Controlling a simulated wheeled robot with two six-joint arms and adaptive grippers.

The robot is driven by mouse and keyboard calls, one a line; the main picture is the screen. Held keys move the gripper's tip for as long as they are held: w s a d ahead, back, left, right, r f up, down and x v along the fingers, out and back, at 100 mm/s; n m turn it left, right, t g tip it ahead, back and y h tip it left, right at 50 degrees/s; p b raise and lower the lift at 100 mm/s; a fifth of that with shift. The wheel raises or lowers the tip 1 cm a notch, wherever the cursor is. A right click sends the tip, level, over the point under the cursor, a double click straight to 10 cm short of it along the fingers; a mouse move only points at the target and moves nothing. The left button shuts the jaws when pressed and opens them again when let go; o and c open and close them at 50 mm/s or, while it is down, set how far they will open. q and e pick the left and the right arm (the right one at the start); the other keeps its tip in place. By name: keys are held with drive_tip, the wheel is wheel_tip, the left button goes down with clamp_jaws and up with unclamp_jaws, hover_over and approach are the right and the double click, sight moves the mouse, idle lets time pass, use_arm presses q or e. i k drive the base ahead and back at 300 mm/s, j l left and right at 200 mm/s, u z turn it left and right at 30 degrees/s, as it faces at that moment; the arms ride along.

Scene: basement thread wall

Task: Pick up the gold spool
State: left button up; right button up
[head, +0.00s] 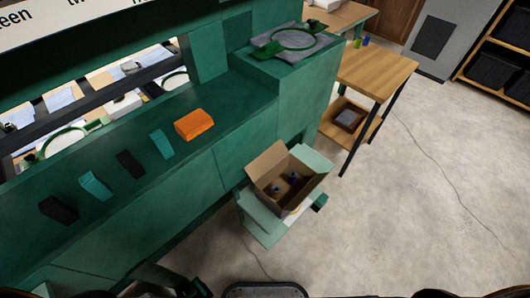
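I cannot make out a gold spool for certain. An open cardboard box (262,166) on a low green stand holds a few small dark items, one bluish-purple (293,178); they are partly hidden and too small to identify. Tiny coloured pieces (358,43), one yellow-green and one blue, stand on the far wooden table; their shape is unclear. Neither of my grippers shows in the head view; only dark parts of my own body show along the bottom edge.
A green ledge (218,118) carries an orange block (194,124) and several teal and black blocks. A green cabinet top holds grey cloth with a green hoop (287,40). A wooden side table (376,68) stands behind. The concrete floor (400,210) at right is clear.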

sight(276, 190)
drive_tip(key=k, duration=0.6)
drive_tip(key=u, duration=1.85)
drive_tip(key=l+u, duration=0.15)
drive_tip(key=u, duration=0.3)
drive_tip(key=k+l+u, duration=0.1)
drive_tip(key=u, duration=0.35)
drive_tip(key=k+l+u, duration=0.1)
drive_tip(key=u, duration=0.4)
drive_tip(key=k+l, duration=0.55)
drive_tip(key=l, duration=0.15)
drive_tip(key=k+l, duration=0.55)
drive_tip(key=l, duration=0.15)
drive_tip(key=k+l, duration=0.55)
drive_tip(key=l, duration=0.15)
drive_tip(key=k+l, duration=0.55)
drive_tip(key=l, duration=0.15)
drive_tip(key=i+j, duration=0.3)
